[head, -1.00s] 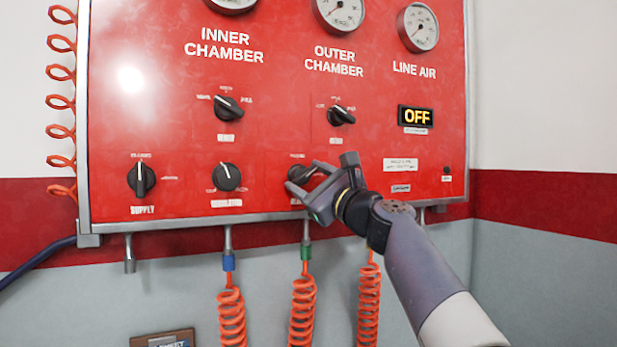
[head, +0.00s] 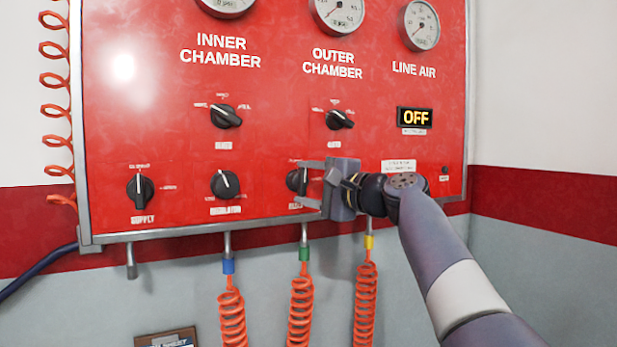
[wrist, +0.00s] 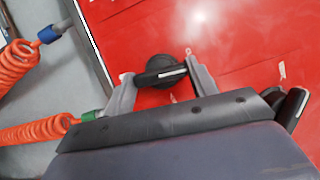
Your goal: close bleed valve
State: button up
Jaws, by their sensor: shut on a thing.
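The bleed valve is a black rotary knob (head: 295,181) at the bottom right of the knob rows on the red panel (head: 275,85). Its label is partly hidden by my gripper. My gripper (head: 304,182) reaches in from the right, with one finger above the knob and one below. In the wrist view the knob's handle (wrist: 160,75) with a pale pointer line lies between the two fingers of my gripper (wrist: 158,82), which are shut on it. The label marks around the knob are too small or covered to read.
The regulator knob (head: 225,184) and supply knob (head: 140,190) sit to the left. Two selector knobs (head: 225,116) (head: 339,119) are above. Orange coiled hoses (head: 300,310) hang below the panel. A lit OFF display (head: 415,117) is at the right.

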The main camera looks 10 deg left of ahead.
jog(key=shift+n, duration=0.6)
jog(key=o, duration=1)
jog(key=shift+s+d, duration=0.1)
jog(key=b+v, duration=0.3)
jog(key=v, duration=0.7)
jog(key=shift+s+d+r, duration=0.15)
jog(key=shift+d+r, duration=0.05)
jog(key=shift+d, duration=0.05)
